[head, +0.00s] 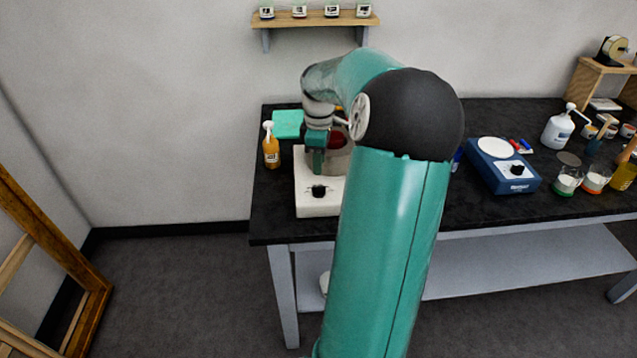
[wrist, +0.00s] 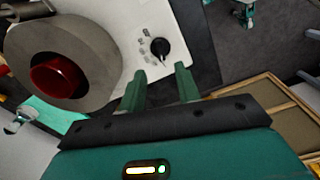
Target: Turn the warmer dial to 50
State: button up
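The warmer (head: 318,205) is a white box at the left end of the black bench, with a grey round vessel on top holding something red. Its black dial (head: 319,191) is on the front part of the white body. In the wrist view the dial (wrist: 160,47) shows with small markings beside it, too small to read. My gripper (head: 317,172) is above the warmer, behind the dial in the head view. In the wrist view my gripper's two green fingers (wrist: 160,84) are apart with nothing between them, pointing toward the dial and not visibly touching it.
An amber pump bottle (head: 271,146) stands left of the warmer, with a teal pad (head: 287,124) behind it. A blue stirrer (head: 502,166) and several jars are on the right. A wooden frame (head: 75,290) stands on the floor at left. My arm hides the bench middle.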

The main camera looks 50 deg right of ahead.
aim_at(319, 187)
notch_tip(319, 187, down, 8)
dwell(0.4)
grip_shut()
